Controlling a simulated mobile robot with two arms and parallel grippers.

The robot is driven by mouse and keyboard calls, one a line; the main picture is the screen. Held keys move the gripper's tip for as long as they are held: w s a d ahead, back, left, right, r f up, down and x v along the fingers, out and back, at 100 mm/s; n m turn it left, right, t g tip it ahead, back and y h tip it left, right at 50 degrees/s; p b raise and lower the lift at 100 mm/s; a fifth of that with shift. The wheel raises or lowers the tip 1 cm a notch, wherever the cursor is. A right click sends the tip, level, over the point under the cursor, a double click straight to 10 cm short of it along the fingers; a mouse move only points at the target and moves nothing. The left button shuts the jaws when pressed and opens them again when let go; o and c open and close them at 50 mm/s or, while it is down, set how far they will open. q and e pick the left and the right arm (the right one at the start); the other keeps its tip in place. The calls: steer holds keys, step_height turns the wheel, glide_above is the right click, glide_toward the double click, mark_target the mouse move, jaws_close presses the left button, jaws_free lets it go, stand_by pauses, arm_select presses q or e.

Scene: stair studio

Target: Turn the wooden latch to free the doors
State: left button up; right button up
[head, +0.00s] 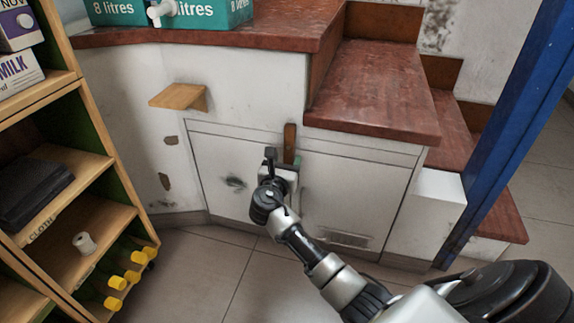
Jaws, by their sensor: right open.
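The wooden latch (290,143) is a narrow brown upright strip at the top of the seam between two white cupboard doors. The left door (222,168) and the right door (352,195) both look closed. My right gripper (282,160) is just in front of the latch and covers its lower part. It is open; whether it touches the latch I cannot tell. My left gripper is not in view.
Red-brown steps (375,90) rise above and right of the doors. A small wooden ledge (180,96) juts from the wall at left. A wooden shelf unit (75,215) stands at far left, and a blue post (510,120) at right. The tiled floor (205,270) before the doors is clear.

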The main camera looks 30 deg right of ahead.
steer(key=shift+w+d, duration=0.35)
steer(key=shift+d, duration=0.05)
steer(key=c, duration=0.9)
